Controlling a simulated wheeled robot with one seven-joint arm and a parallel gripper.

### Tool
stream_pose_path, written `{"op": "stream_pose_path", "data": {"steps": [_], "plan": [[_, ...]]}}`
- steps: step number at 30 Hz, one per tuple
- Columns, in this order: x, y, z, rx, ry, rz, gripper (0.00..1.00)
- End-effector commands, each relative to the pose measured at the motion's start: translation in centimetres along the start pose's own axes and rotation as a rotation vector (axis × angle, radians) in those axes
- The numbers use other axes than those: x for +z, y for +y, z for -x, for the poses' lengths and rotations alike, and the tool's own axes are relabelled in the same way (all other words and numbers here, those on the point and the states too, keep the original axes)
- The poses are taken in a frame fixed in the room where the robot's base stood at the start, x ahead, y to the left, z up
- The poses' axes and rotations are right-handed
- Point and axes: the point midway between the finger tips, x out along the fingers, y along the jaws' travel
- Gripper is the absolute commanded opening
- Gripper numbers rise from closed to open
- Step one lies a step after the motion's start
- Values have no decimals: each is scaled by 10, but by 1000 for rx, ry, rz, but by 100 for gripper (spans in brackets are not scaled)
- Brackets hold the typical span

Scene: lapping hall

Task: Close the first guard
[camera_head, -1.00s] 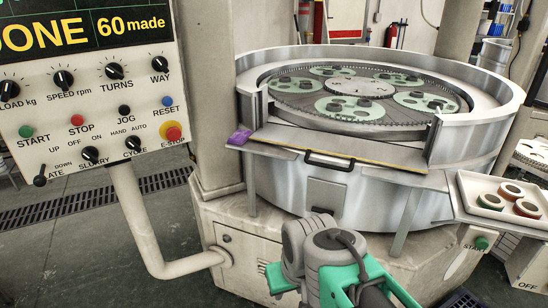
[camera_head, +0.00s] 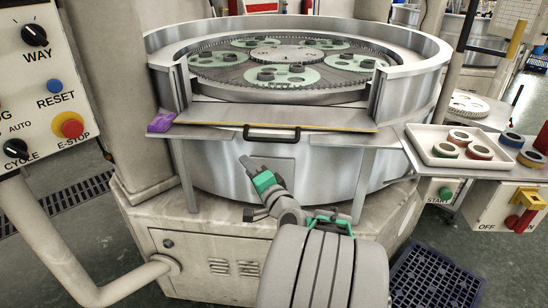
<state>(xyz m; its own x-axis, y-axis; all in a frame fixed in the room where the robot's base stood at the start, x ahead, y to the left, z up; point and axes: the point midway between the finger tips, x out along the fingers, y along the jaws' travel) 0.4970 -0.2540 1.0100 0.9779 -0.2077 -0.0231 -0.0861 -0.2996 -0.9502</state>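The guard (camera_head: 225,116) is a flat metal plate at the front gap of the round lapping machine's steel wall. It lies folded down, about level, leaving the gap above it open. My arm hides part of the machine's base.
A purple cloth-like thing (camera_head: 162,122) lies at the ledge's left end. A white tray (camera_head: 432,160) with several rings stands right. The control panel (camera_head: 42,92) and its bent pipe (camera_head: 70,270) are left. A blue crate (camera_head: 436,276) is on the floor at right.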

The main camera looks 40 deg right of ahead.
Motion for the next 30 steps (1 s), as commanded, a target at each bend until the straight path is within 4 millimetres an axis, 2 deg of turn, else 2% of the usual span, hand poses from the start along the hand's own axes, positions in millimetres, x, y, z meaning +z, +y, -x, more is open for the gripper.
{"op": "stream_pose_path", "data": {"steps": [1,3,6,8,18,22,28,30], "plan": [[-32,15,11,-46,100,-84,36],[-64,17,25,-110,198,-171,36],[-84,15,32,-153,255,-223,36],[-87,13,27,-156,258,-228,36],[-103,5,-31,-153,256,-222,36],[-105,6,-38,-153,259,-222,36],[-105,6,-39,-153,259,-221,36],[-105,6,-39,-152,259,-221,31]]}}
